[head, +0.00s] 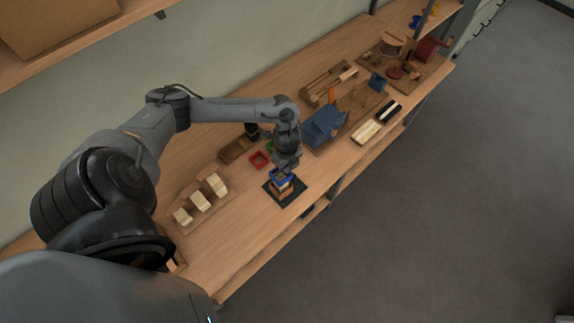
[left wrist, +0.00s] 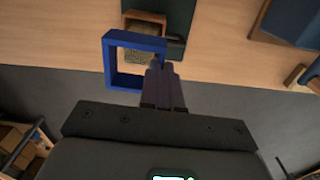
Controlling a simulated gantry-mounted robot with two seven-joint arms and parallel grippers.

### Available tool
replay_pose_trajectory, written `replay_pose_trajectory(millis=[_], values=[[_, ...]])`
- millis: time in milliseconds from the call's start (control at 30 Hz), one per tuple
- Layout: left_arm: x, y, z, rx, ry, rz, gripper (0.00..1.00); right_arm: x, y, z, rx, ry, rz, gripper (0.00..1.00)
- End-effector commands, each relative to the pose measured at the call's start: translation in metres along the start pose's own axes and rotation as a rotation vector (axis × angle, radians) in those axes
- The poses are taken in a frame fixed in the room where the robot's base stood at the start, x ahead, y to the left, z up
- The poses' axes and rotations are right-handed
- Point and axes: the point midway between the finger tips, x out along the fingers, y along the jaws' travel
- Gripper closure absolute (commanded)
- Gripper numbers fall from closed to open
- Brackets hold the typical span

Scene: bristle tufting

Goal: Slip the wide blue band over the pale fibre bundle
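The wide blue band (head: 281,178) is a square open frame, held in my left gripper (head: 284,169). In the left wrist view the band (left wrist: 108,62) shows its opening, and the fingers (left wrist: 160,68) are shut on its near right side. Through the opening I see the speckled top of the pale fibre bundle (left wrist: 138,55), which stands by a brown wooden block (left wrist: 146,18) on a black mat (head: 292,199). The band appears above the bundle; the exact gap cannot be told. The band and gripper hide most of the bundle in the head view. My right gripper is not in view.
A wooden tray with several pale blocks (head: 200,201) lies left of the mat. A red band (head: 260,159) and a green one (head: 270,146) lie behind it. A blue fixture (head: 322,126) stands to the right. The table's front edge is close to the mat.

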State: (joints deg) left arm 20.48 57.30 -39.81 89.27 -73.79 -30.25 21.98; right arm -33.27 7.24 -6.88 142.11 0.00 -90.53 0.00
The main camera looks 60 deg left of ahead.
Motion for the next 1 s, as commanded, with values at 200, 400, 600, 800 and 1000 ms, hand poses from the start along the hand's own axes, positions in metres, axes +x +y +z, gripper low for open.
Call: replay_pose_trajectory(millis=[200, 400, 600, 800, 1000], values=[[0.010, 0.000, 0.000, 0.000, 0.000, 0.000, 1.00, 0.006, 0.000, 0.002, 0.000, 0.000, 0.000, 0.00], [0.018, 0.000, 0.000, 0.000, 0.000, 0.000, 1.00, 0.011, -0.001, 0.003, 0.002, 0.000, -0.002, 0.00], [0.024, 0.000, 0.000, 0.000, 0.000, 0.000, 1.00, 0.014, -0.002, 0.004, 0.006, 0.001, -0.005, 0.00], [0.025, 0.000, 0.000, 0.000, 0.000, 0.000, 1.00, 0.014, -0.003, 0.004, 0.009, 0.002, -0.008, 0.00], [0.024, 0.000, 0.000, 0.000, 0.000, 0.000, 1.00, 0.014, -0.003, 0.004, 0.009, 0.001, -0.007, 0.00]])
